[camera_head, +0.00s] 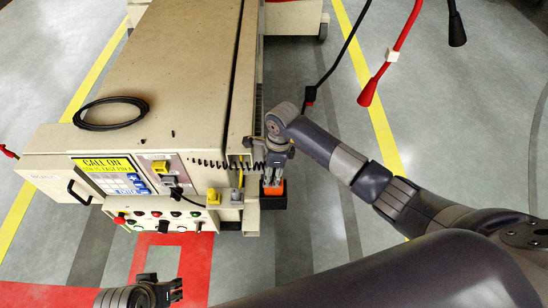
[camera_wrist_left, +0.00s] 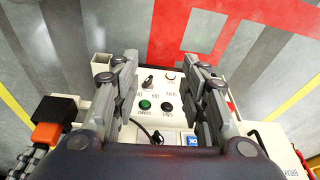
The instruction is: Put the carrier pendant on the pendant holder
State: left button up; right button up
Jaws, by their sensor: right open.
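An orange-and-black block (camera_head: 272,192), which looks like the carrier pendant, is at the carrier's right front corner. It also shows at the left of the left wrist view (camera_wrist_left: 48,130). My right gripper (camera_head: 272,178) is open, with its fingers pointing down at the orange part; whether they touch it is unclear. A beige square post (camera_head: 251,218), possibly the pendant holder, stands beside the block; its hollow end shows in the left wrist view (camera_wrist_left: 101,62). My left gripper (camera_head: 178,290) is open and empty, and its separated fingers (camera_wrist_left: 160,90) show the control panel between them.
The beige carrier (camera_head: 180,75) has a front panel (camera_head: 165,222) with buttons and a yellow label (camera_head: 105,165). A coiled black cable (camera_head: 110,113) lies on top. Black and red cables (camera_head: 390,58) hang at the upper right. Grey floor is free right of the carrier.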

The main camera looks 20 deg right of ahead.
notch_tip(320, 180, up, 3)
jog(key=shift+w+d+f+p, duration=0.1)
jog(key=shift+f+p, duration=0.05)
jog(key=shift+p, duration=0.4)
jog(key=r, duration=0.3)
jog(key=r+p, duration=0.1)
jog(key=r, duration=0.2)
jog(key=d+r, duration=0.1)
jog(key=r, duration=0.3)
jog(key=shift+s+d+r+p, duration=0.1)
jog(key=shift+s+p, duration=0.2)
pick_arm(q)
notch_tip(320, 180, down, 11)
jog(key=shift+s+r+g, duration=0.2)
jog(key=shift+s+g, duration=0.2)
jog(key=shift+s, duration=0.05)
jog(key=shift+d, duration=0.1)
